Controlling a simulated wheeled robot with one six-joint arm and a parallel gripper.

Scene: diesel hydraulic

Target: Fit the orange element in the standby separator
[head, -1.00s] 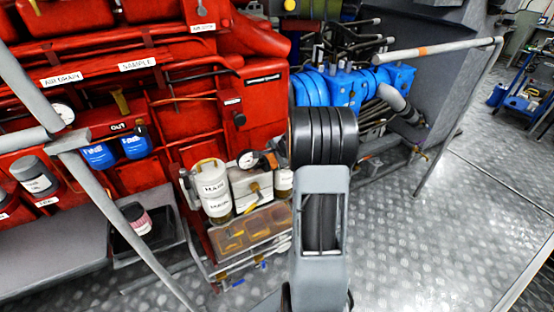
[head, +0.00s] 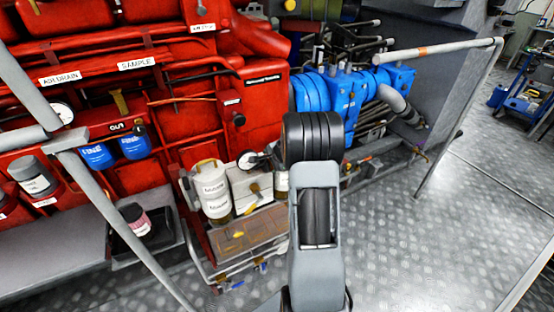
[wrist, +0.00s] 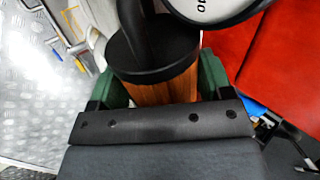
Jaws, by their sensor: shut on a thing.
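The orange element (wrist: 165,90) shows in the wrist view as a ribbed orange cylinder under a black round cap with a dark bar or handle rising from it. My gripper (wrist: 160,86) is shut on it, with green pads on both sides. Its lower end is hidden behind the gripper body. In the head view my arm hides the gripper and the element. White separator canisters (head: 211,187) with dark lettering stand on the frame left of my arm; the lettering is too blurred to tell which is standby.
A dial gauge (wrist: 208,6) is close beside the cap in the wrist view. A brownish tray (head: 245,236) sits below the canisters. A grey rail (head: 105,200) crosses the left. Blue machinery (head: 345,92) stands behind my arm. The floor (head: 440,240) at right is clear.

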